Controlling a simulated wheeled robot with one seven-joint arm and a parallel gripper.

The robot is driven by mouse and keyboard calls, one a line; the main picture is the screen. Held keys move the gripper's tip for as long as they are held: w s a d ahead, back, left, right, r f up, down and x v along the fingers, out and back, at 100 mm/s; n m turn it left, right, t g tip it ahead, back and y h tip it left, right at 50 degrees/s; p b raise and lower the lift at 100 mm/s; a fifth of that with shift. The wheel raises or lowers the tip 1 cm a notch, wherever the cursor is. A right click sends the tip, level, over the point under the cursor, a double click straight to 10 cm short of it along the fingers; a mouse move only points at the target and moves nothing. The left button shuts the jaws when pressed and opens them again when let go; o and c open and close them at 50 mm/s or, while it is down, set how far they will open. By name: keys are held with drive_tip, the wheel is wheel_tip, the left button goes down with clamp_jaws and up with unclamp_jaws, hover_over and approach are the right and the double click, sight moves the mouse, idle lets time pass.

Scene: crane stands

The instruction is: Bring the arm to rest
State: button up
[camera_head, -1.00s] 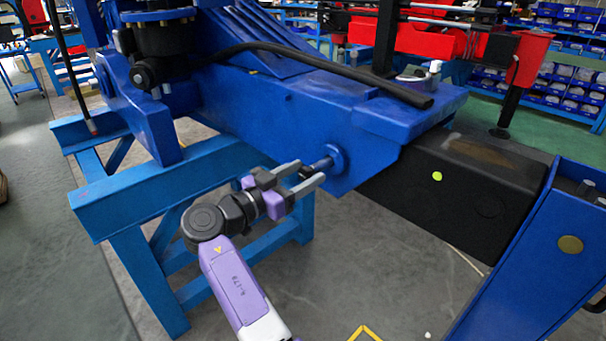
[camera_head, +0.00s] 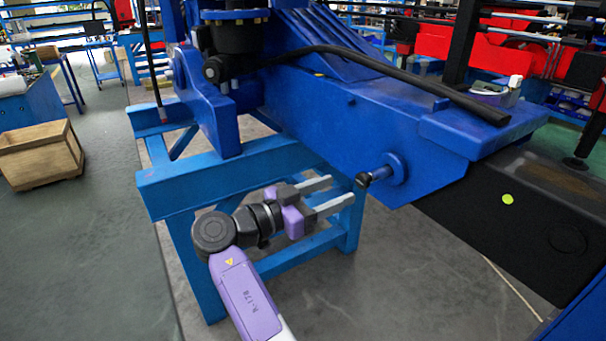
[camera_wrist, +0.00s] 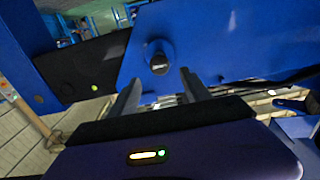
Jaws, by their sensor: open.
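My gripper (camera_head: 343,191) is open and empty in the head view. Its two grey fingers point right, toward a black-tipped pin (camera_head: 362,179) that sticks out of the side of the blue crane beam (camera_head: 310,120). The fingertips stand a little short of the pin, with a visible gap. In the wrist view the pin (camera_wrist: 159,62) shows beyond and between the two fingers (camera_wrist: 160,85), on the blue beam face (camera_wrist: 200,40). My purple arm reaches up from the bottom of the head view.
A light blue stand (camera_head: 200,185) carries the beam, close behind my gripper. A black beam section (camera_head: 500,215) extends at the right. A wooden crate (camera_head: 40,155) sits on the floor at the left. Open floor lies at the left and below the beam.

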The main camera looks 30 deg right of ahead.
drive_tip(key=w+a+f+n+t+y, duration=0.2)
drive_tip(key=w+n+t+y, duration=0.1)
drive_tip(key=w+n+t, duration=0.25)
drive_tip(key=w+a+f+n+t+y, duration=0.2)
drive_tip(key=w+n+t, duration=0.2)
drive_tip(key=n+t, duration=0.2)
drive_tip(key=s+a+f+n+t+y+p, duration=0.2)
drive_tip(key=s+a+f+n+t+y, duration=0.3)
drive_tip(key=s+a+f+n+y, duration=0.35)
drive_tip(key=s+r+m+g+y+p, duration=0.1)
drive_tip(key=s+y, duration=0.1)
drive_tip(key=s, duration=1.8)
drive_tip(key=s+r+m+g+y+p, duration=0.1)
drive_tip(key=s+r+y, duration=0.1)
drive_tip(key=s, duration=1.9)
drive_tip(key=shift+d+r, duration=0.3)
